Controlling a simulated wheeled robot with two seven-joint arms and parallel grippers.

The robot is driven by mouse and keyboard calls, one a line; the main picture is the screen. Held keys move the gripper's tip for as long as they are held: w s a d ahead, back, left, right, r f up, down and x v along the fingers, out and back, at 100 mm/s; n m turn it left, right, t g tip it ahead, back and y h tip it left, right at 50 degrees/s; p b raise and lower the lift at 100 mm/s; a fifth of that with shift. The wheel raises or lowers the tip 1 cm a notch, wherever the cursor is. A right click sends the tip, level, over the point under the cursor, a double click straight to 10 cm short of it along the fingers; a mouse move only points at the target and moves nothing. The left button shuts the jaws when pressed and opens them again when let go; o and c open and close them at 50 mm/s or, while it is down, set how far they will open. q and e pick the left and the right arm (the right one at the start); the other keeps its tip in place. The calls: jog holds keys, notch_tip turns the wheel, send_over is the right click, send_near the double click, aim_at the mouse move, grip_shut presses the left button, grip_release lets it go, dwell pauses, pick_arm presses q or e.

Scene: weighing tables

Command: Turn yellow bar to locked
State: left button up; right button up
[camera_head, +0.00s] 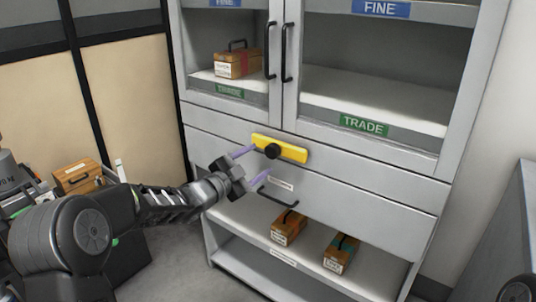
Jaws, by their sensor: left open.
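The yellow bar (293,154) is on the front of the grey cabinet (370,185), just below the doors. It lies nearly level along the cabinet front, with a round black knob (272,151) near its left part. My left gripper (254,167) is open, with its two purple fingers apart and pointing at the cabinet front. One finger is near the left end of the bar and the other is lower, below the bar. I cannot tell whether the upper finger touches the bar. My right gripper is not in view.
Two glazed doors with black handles (287,52) close the upper cabinet. A wooden box (237,64) is behind the left door. Two wooden boxes, one at the left (288,228) and one at the right (341,254), sit on the low open shelf. A black drawer handle (277,199) sticks out below the bar.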

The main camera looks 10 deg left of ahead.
aim_at(270, 153)
pick_arm(q)
jog(key=x, duration=0.5)
jog(key=shift+w, duration=0.15)
grip_shut()
dwell(0.5)
dwell(0.4)
